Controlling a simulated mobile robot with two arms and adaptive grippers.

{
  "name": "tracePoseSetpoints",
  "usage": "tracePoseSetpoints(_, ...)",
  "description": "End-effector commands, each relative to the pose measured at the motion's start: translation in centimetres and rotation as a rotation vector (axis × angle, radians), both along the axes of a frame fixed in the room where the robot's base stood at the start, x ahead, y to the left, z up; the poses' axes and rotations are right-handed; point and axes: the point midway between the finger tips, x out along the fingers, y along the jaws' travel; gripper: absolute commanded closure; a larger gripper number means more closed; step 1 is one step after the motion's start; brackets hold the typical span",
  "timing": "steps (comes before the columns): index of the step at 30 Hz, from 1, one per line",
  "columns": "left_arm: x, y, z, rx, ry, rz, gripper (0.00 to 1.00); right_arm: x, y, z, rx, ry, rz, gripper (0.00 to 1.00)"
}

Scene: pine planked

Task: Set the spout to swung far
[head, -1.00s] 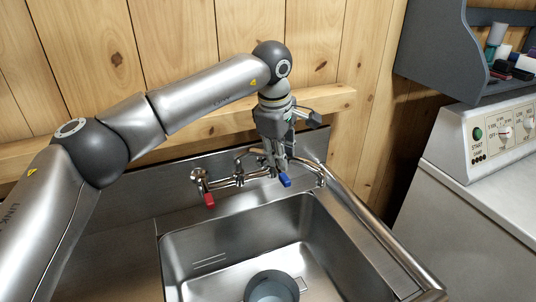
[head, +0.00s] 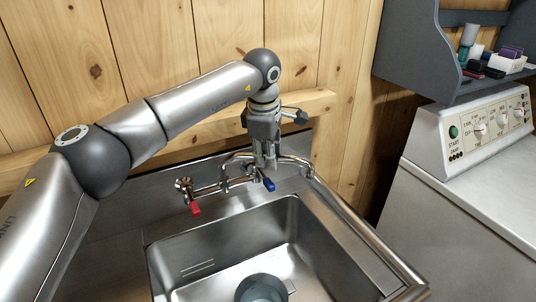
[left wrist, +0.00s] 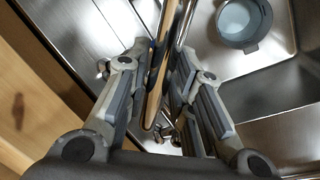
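The chrome spout (head: 295,160) rises from the middle of the wall faucet and curves to the right, close along the back wall of the sink. My left gripper (head: 264,163) points down at it, and its fingers hide part of the tube. In the left wrist view the fingers of my left gripper (left wrist: 163,95) stand apart, with a shiny tube (left wrist: 163,70), apparently the spout, running between them. I cannot tell whether a finger touches it. The faucet has a red handle (head: 195,209) on the left and a blue handle (head: 269,185) just below the gripper. My right gripper is out of view.
The steel sink basin (head: 215,262) lies below, with a grey round vessel (head: 262,290) inside; the vessel also shows in the left wrist view (left wrist: 243,20). A wooden rail (head: 315,105) runs behind my gripper. A white appliance (head: 465,215) and a grey shelf (head: 410,50) stand to the right.

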Motion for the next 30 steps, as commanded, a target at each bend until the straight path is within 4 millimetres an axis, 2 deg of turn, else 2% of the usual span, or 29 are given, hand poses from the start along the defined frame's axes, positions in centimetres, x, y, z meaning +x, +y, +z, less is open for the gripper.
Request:
tracePoseSetpoints(1, 0.0, 0.0, 0.0, 0.0, 0.0, 0.0, 0.67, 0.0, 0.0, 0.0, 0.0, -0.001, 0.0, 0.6)
tracePoseSetpoints(3, 0.0, 0.0, 0.0, 0.0, 0.0, 0.0, 0.6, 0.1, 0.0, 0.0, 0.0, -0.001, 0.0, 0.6)
tracePoseSetpoints(14, -0.1, 0.0, 0.4, -0.001, 0.0, -0.001, 0.6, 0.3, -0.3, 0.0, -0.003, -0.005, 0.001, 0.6)
tracePoseSetpoints(17, -0.3, 0.1, 1.6, 0.0, -0.001, 0.0, 0.6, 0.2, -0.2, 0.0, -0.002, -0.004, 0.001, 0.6)
tracePoseSetpoints(24, -1.2, 0.3, 6.6, -0.002, -0.003, 0.0, 0.6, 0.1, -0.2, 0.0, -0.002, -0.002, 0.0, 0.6)
tracePoseSetpoints(30, -1.9, 0.5, 10.1, 0.0, -0.001, 0.0, 0.6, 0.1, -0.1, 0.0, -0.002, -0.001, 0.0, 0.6)
